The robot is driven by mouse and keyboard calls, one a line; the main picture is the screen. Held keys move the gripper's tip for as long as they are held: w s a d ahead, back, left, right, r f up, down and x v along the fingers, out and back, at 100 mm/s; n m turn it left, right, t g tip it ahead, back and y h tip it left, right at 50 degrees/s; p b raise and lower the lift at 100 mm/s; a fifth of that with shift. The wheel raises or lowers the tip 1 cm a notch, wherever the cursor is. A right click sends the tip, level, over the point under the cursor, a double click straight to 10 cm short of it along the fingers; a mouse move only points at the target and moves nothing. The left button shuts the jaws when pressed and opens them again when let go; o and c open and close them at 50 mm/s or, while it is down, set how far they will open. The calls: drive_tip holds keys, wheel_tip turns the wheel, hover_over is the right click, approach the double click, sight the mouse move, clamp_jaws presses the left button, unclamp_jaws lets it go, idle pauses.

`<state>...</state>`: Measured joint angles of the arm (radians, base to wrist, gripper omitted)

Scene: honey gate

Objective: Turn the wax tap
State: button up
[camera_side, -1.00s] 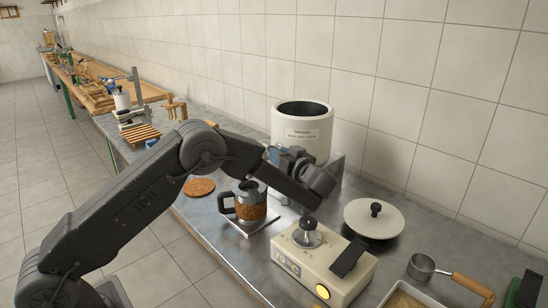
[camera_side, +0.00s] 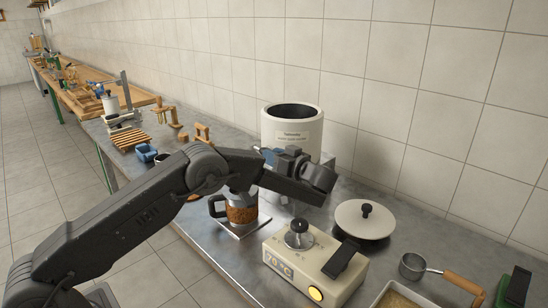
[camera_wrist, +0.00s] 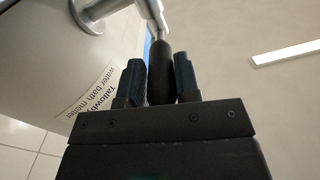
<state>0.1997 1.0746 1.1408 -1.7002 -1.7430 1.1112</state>
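The melter (camera_side: 290,128) is a cream cylinder with a dark open top, labelled "Tallowby"; its wall and label also fill the left of the wrist view (camera_wrist: 80,60). The tap (camera_wrist: 145,10) shows there as a pale metal spout, with a dark rounded handle (camera_wrist: 161,75) pointing towards me. My gripper (camera_wrist: 160,78) has one finger on each side of this handle, very close to it. I cannot tell whether the fingers press on it. In the side view my gripper (camera_side: 275,157) is in front of the melter, and my arm hides the tap.
A jug with brown contents (camera_side: 240,209) stands on a small plate below my arm. A cream control box (camera_side: 315,264) with a knob and a lit yellow button is in front. A round lid (camera_side: 365,222), a pan (camera_side: 412,266) and a tray (camera_side: 402,292) lie to the right.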

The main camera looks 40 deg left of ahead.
drive_tip(key=o, duration=0.4)
drive_tip(key=shift+d, duration=0.1)
drive_tip(key=d, duration=1.3)
drive_tip(key=shift+w+d, duration=0.1)
drive_tip(key=shift+d, duration=0.2)
